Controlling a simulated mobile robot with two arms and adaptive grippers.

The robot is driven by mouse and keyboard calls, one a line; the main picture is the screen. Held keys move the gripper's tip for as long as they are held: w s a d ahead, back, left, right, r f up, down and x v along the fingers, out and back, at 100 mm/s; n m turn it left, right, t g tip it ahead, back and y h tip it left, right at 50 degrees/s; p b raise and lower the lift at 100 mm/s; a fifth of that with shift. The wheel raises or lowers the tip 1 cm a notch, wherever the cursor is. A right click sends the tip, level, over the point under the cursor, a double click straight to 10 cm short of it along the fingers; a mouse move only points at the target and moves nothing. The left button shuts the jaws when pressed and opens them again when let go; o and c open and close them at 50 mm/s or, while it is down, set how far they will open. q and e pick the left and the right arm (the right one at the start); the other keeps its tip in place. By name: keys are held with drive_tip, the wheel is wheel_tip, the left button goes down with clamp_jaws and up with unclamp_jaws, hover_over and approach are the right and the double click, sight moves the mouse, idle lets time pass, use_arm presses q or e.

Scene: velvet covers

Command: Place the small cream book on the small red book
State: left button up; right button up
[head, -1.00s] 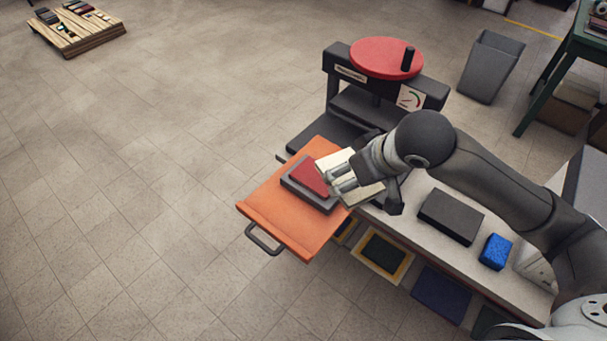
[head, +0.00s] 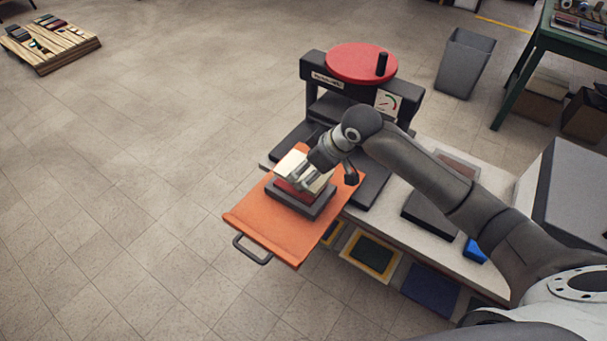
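The small cream book (head: 291,161) is in my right gripper (head: 306,180), whose fingers lie over its top face; the finger under it is hidden. The small red book (head: 287,190) lies on a dark grey block (head: 312,208) on an orange tray (head: 262,222). The cream book is over the red book and covers most of it, leaving a front strip in sight. I cannot tell whether the two books touch. My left gripper is not in view.
A black press with a red wheel (head: 362,62) stands right behind the tray. A dark slab (head: 428,212) and a blue block (head: 475,251) lie on the bench to the right. The tray's front, with its handle (head: 252,250), is clear.

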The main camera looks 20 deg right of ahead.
drive_tip(key=w+f, duration=0.1)
drive_tip(key=f, duration=0.1)
drive_tip(key=w+f, duration=0.2)
drive_tip(key=shift+w+f, duration=0.15)
drive_tip(key=shift+w, duration=0.05)
drive_tip(key=shift+w+f+p, duration=0.15)
drive_tip(key=shift+f+p, duration=0.45)
drive_tip(key=shift+f, duration=1.15)
drive_tip(key=shift+f, duration=0.15)
drive_tip(key=o, duration=1.1)
drive_tip(key=v, duration=1.2)
drive_tip(key=shift+b, duration=0.35)
